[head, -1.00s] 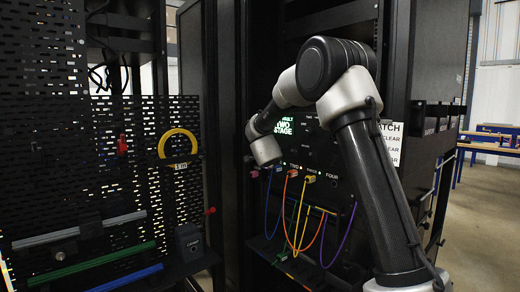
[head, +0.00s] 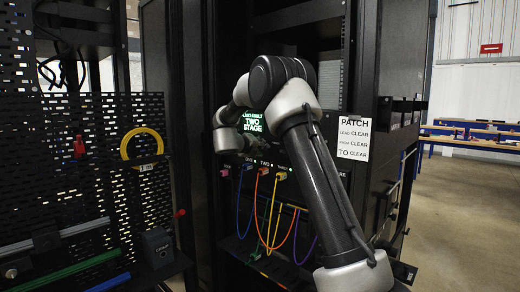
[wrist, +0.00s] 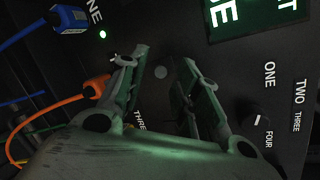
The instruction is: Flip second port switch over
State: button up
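The dark panel carries a row of cabled ports below a lit screen (head: 252,121) reading "TWO STAGE" in its lower lines. An orange plug (head: 264,171) sits at the port labelled TWO, right of a blue plug (head: 246,168). In the wrist view the blue plug (wrist: 68,18) is beside the label ONE, and the orange plug (wrist: 97,86) is by the left finger. A small pale part (wrist: 120,60), perhaps a toggle switch, shows at the left fingertip; contact is unclear. My gripper (wrist: 165,75) is open and empty, facing the panel. Its fingers hide part of the labels.
A yellow plug (head: 281,175) and looping cables hang below the ports. A rotary knob (wrist: 258,121) with numbered labels is right of my gripper in the wrist view. A white PATCH card (head: 353,137) is right of my arm. A perforated panel stands left.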

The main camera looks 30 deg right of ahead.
jog(key=shift+w+d, duration=0.15)
jog(key=shift+d, duration=0.05)
jog(key=shift+c, duration=0.2)
grip_shut()
